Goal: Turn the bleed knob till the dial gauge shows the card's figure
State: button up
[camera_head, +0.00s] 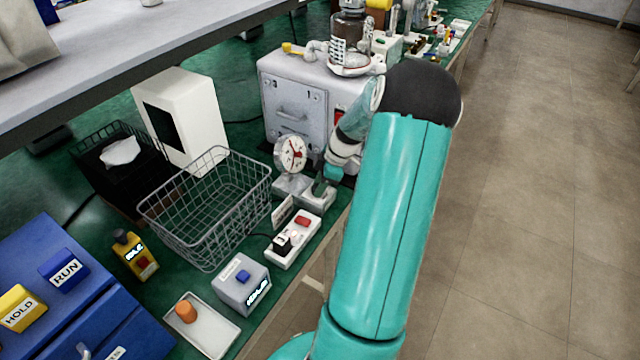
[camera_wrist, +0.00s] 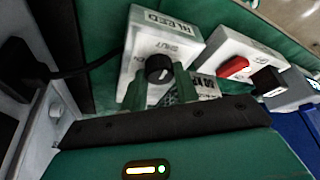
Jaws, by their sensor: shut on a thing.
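The bleed knob (camera_wrist: 158,70) is a black round knob with a white pointer line, on a white box (camera_wrist: 150,32) marked BLEED. My gripper (camera_wrist: 164,88) has its two green fingers on either side of the knob, shut on it. In the head view my gripper (camera_head: 322,188) is low beside the gauge, and the knob is hidden there. The dial gauge (camera_head: 291,153) has a white face and a red needle; its figures are too small to read.
A power strip (camera_head: 293,240) with a red switch and black plug lies just in front. A wire basket (camera_head: 205,205) stands left of the gauge. The grey pump housing (camera_head: 300,95) stands behind. The bench edge runs close along the right.

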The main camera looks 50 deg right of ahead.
jog(key=shift+m, duration=0.4)
jog(key=m+h, duration=0.1)
jog(key=m, duration=0.2)
jog(key=shift+a+t, duration=0.2)
jog(key=shift+t, duration=0.2)
jog(key=m+h, duration=0.2)
jog(key=m, duration=0.3)
jog(key=shift+a+m, duration=0.15)
jog(key=shift+m, duration=0.25)
jog(key=m+h, duration=0.1)
jog(key=m, duration=0.1)
jog(key=m+h, duration=0.1)
jog(key=m, duration=0.1)
jog(key=shift+w+a+m, duration=0.15)
jog(key=shift+m, duration=0.15)
jog(key=shift+m+g+h, duration=0.35)
jog(key=shift+m+h, duration=0.05)
jog(key=shift+m, duration=0.7)
jog(key=shift+m+g+h, duration=0.35)
jog(key=shift+m+h, duration=0.05)
jog(key=shift+m, duration=0.7)
jog(key=o, duration=1)
